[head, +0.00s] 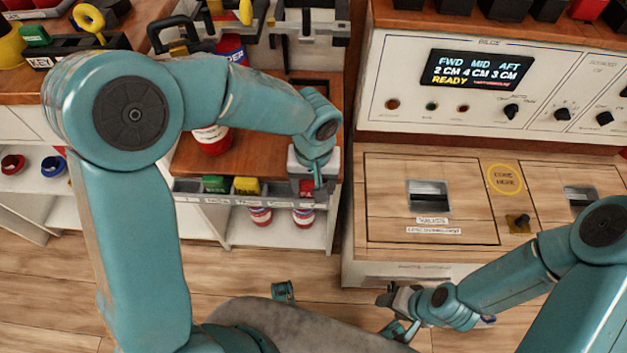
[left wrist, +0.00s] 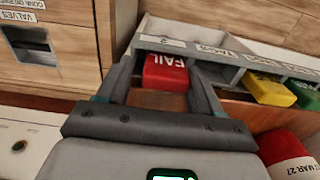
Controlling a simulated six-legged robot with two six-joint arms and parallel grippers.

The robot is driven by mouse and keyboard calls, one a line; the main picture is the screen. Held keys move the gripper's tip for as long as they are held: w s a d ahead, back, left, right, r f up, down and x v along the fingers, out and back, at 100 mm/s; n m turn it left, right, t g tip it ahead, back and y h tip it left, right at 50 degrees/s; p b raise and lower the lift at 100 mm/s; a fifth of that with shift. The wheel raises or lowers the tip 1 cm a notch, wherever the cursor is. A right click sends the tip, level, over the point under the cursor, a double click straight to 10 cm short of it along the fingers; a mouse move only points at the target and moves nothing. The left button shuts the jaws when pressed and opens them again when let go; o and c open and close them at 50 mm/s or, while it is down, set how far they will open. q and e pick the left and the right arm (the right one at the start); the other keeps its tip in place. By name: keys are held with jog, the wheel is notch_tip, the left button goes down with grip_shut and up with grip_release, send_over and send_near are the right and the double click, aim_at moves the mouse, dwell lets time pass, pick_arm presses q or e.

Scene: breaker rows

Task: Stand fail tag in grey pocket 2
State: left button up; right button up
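The red fail tag (left wrist: 165,75), marked FAIL in white, lies in the end section of a grey pocketed rail (left wrist: 226,72) in the left wrist view. My left gripper (left wrist: 160,72) points down at it, one finger on each side, with a visible gap on at least the left. In the head view the left gripper (head: 307,186) hangs over the right end of the rail (head: 275,200) and mostly hides the tag. My right gripper (head: 392,302) is low beside the cabinet, away from the rail; its fingers are unclear. I cannot tell which pocket is grey pocket 2.
A green tag (head: 215,184) and a yellow tag (head: 247,185) sit left in the same rail. A red bottle (head: 211,139) stands on the wooden bench behind it. A wooden-topped cabinet (head: 385,185) stands to the right. Red cans (head: 303,217) are on the shelf below.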

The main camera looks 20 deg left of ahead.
pick_arm(q)
jog(key=shift+o, duration=0.7)
jog(key=shift+r, duration=0.15)
jog(key=shift+r, duration=0.35)
notch_tip(320, 180, up, 16)
jog(key=p, duration=0.5)
jog(key=shift+f, duration=0.25)
jog(key=shift+s, duration=0.1)
